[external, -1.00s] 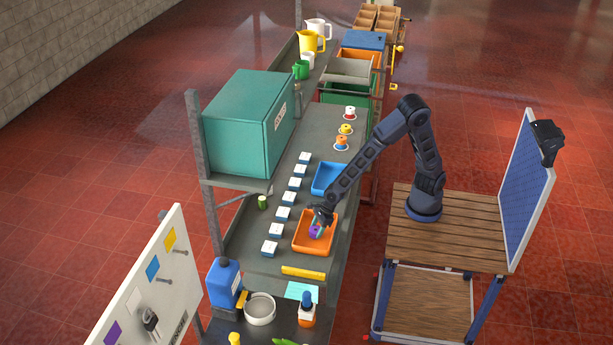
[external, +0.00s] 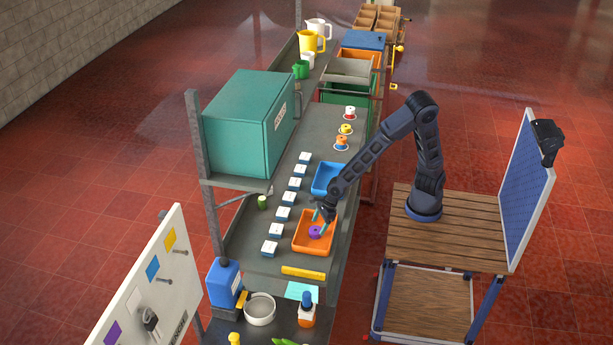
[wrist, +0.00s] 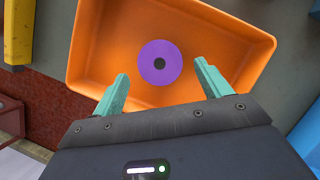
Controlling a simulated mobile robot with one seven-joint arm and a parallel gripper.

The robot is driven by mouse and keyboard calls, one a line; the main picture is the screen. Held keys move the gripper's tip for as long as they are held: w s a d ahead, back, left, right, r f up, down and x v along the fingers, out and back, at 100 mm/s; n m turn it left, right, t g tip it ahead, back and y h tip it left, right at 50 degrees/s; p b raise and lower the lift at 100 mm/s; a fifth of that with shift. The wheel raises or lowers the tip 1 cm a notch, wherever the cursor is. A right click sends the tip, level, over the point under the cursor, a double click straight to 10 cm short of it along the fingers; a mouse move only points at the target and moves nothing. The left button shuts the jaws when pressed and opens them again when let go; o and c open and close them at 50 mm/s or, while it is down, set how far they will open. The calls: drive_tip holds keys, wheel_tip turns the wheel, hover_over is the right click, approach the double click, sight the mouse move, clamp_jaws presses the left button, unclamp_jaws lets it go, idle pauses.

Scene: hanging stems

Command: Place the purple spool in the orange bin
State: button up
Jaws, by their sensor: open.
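The purple spool (external: 315,232) lies inside the orange bin (external: 299,246) on the grey bench. In the wrist view the spool (wrist: 159,75) shows as a purple disc with a dark centre hole, on the floor of the orange bin (wrist: 225,35). My gripper (external: 322,217) is above the bin, apart from the spool. In the wrist view my gripper (wrist: 160,82) is open and empty, its two teal fingers spread wide with the spool beyond them.
A blue bin (external: 325,180) stands just behind the orange bin. A row of several white-topped blocks (external: 283,214) runs along its left. A yellow bar (external: 303,272) lies in front. Other spools (external: 341,142) stand farther back.

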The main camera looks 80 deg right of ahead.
drive_tip(key=v, duration=0.8)
drive_tip(key=shift+s+r, duration=0.15)
drive_tip(key=shift+r, duration=0.2)
drive_tip(key=shift+d, duration=0.1)
drive_tip(key=s+d+r+n, duration=0.2)
drive_tip(key=d+r+n, duration=0.25)
drive_tip(key=d, duration=0.25)
drive_tip(key=s+d+r+n+g+y, duration=0.1)
drive_tip(key=s+d+r+n, duration=0.2)
drive_tip(key=d+n, duration=0.35)
drive_tip(key=s+d+r+n, duration=0.2)
drive_tip(key=d+r+n, duration=0.15)
drive_tip(key=d, duration=0.35)
drive_tip(key=s+d+r+n+t+h, duration=0.1)
drive_tip(key=s+d+r+n, duration=0.2)
drive_tip(key=s+d+n, duration=0.3)
drive_tip(key=s+d+r+n+h, duration=0.2)
drive_tip(key=s+d+n, duration=0.4)
drive_tip(key=s+n, duration=0.2)
drive_tip(key=shift+s+d+r+n+t+h, duration=0.3)
drive_tip(key=shift+s+r+n+t, duration=0.1)
drive_tip(key=shift+s, duration=0.2)
